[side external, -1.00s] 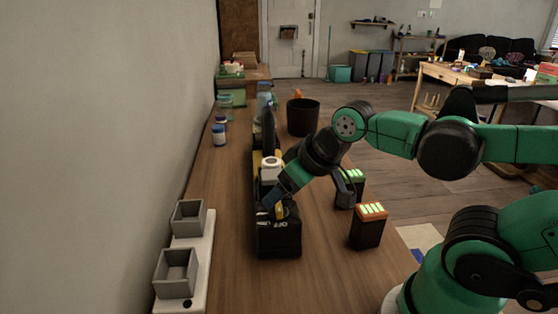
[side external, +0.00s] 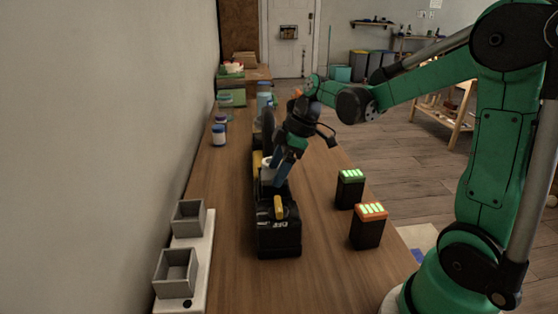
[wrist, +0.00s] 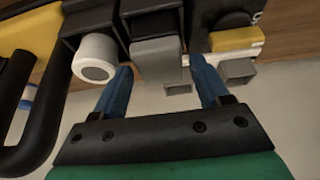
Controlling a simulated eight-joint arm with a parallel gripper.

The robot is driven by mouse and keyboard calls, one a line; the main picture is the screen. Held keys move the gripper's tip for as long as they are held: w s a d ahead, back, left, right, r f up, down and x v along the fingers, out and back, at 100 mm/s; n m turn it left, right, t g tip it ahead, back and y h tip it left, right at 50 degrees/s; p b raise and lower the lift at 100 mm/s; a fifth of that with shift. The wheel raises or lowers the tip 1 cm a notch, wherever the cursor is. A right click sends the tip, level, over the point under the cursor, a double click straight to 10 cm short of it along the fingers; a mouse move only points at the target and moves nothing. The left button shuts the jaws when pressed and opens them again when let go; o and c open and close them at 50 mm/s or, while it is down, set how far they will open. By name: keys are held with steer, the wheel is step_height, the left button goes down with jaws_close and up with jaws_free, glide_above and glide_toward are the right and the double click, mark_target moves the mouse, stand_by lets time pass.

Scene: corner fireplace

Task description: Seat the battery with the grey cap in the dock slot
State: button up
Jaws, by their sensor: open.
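The black dock (side external: 279,238) stands on the bench, with a yellow lever and an "OFF" label on its near end. In the wrist view, a grey cap (wrist: 157,50) sits at a black housing, beside a round white cap (wrist: 95,57). The white one shows partly in the side view (side external: 266,172). My gripper (side external: 276,184) is over the dock's middle, tilted down. In the wrist view its blue fingers (wrist: 161,66) are open, one on each side of the grey cap. I cannot tell contact or how deep the grey-capped battery sits.
Two black batteries stand to the right, one green-topped (side external: 350,188), one orange-topped (side external: 368,226). Two grey open boxes (side external: 175,272) sit on a white base (side external: 203,262) at the left by the wall. Small jars (side external: 219,135) stand farther back. Bare bench lies between.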

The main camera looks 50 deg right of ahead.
steer(key=shift+x, duration=1.1)
steer(key=shift+c, duration=0.2)
jaws_close()
steer(key=shift+r, duration=0.1)
